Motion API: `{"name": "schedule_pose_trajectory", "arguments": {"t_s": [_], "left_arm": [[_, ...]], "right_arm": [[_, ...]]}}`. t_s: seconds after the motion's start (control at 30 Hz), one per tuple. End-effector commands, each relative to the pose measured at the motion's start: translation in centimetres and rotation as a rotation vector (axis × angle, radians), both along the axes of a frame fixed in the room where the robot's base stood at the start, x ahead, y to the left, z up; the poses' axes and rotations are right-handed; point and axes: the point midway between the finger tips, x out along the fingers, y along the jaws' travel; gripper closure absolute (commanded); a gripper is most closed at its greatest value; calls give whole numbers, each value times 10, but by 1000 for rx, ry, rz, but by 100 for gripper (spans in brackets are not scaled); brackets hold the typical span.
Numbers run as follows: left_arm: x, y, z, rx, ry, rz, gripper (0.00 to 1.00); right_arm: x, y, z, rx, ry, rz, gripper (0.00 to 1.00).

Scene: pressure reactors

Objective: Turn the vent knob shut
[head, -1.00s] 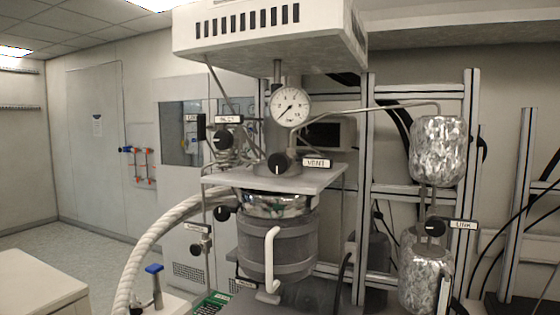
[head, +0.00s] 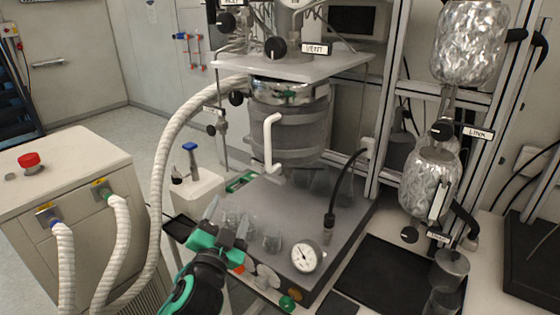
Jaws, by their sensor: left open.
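The vent knob (head: 275,47) is a round black knob with a white pointer line that looks upright. It sits above the grey plate of the reactor, just left of a white label (head: 316,48) that reads VENT. My left gripper (head: 228,214), green and grey, is low in the picture, in front of the reactor base. Its two fingers point up and away, open, with a gap between them. It is well below the knob and apart from it. My right gripper is not in view.
The steel reactor vessel (head: 290,122) with a white handle (head: 270,143) stands below the plate (head: 340,63). Glass beakers (head: 271,240) stand by my left gripper. A thick white hose (head: 165,165) curves at left. A foil-wrapped vessel (head: 428,180) and frame posts stand right.

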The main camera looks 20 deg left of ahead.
Motion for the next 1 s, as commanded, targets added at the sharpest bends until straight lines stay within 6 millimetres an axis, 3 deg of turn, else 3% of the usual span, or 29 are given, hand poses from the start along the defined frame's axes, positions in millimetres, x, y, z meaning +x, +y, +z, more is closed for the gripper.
{"name": "schedule_pose_trajectory", "arguments": {"t_s": [0.03, 0.1, 0.2, 0.3, 0.4, 0.57, 0.7, 0.87, 1.0], "left_arm": [[3, -8, 44, 82, -136, -32, 39], [0, -23, 95, 198, -304, -81, 39], [-12, -49, 155, 384, -521, -151, 39], [-31, -79, 200, 591, -709, -217, 39], [-49, -108, 231, 817, -861, -277, 39], [-69, -145, 252, 1221, -1014, -341, 39], [-68, -160, 256, 1597, -1037, -354, 39], [-49, -148, 264, 2020, -919, -293, 39], [-28, -114, 283, 2328, -693, -171, 39]], "right_arm": [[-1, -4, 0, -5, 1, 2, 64], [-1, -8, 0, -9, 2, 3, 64], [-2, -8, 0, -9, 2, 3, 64], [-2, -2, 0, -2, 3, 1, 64], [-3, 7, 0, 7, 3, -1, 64], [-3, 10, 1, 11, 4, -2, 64], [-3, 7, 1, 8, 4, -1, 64], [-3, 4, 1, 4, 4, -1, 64], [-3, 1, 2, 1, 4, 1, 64]]}}
